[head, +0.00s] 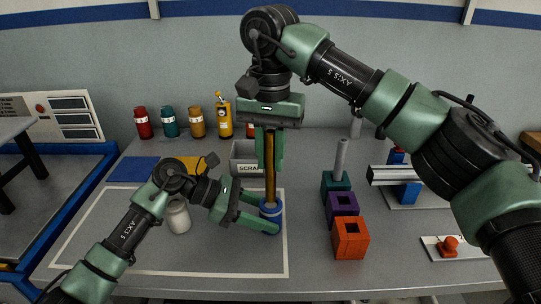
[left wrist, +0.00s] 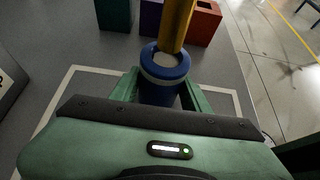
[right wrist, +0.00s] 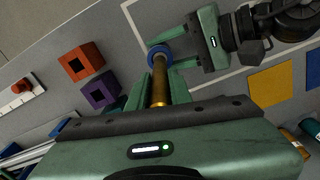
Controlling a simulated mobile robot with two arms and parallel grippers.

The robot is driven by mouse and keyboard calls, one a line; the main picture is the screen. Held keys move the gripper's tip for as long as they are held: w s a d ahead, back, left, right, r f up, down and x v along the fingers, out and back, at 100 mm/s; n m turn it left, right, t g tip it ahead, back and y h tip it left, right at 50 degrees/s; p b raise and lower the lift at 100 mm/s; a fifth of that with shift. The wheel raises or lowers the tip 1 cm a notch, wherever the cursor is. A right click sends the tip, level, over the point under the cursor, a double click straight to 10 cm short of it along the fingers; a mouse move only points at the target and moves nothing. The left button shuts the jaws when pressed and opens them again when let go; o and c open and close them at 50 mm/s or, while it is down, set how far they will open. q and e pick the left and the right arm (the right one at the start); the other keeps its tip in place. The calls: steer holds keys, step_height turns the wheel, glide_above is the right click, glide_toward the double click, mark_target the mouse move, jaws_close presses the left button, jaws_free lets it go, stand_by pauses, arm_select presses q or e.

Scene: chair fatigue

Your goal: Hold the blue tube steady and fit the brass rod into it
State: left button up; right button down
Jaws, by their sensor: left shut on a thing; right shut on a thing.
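The blue tube (head: 271,212) stands upright on the table, with a pale band near its top. My left gripper (head: 262,216) is shut on it from the left; the left wrist view shows the tube (left wrist: 163,86) between the fingers. My right gripper (head: 270,158) points down and is shut on the brass rod (head: 270,185), held upright above the tube. The rod's lower end meets the tube's mouth in the head view. In the left wrist view the rod (left wrist: 177,25) overlaps the far side of the open mouth; I cannot tell whether its tip is inside.
Orange (head: 350,240), purple (head: 342,207) and teal (head: 336,183) blocks stand in a row to the right. A whitish can (head: 178,217) is beside my left arm. A grey SCRAP bin (head: 243,155) and several bottles stand behind. The front of the white-outlined area (head: 180,255) is clear.

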mark_target(271, 200)
steer(key=shift+f, duration=0.35)
steer(key=shift+f, duration=3.65)
steer(key=c, duration=1.2)
jaws_free()
steer(key=shift+r, duration=0.1)
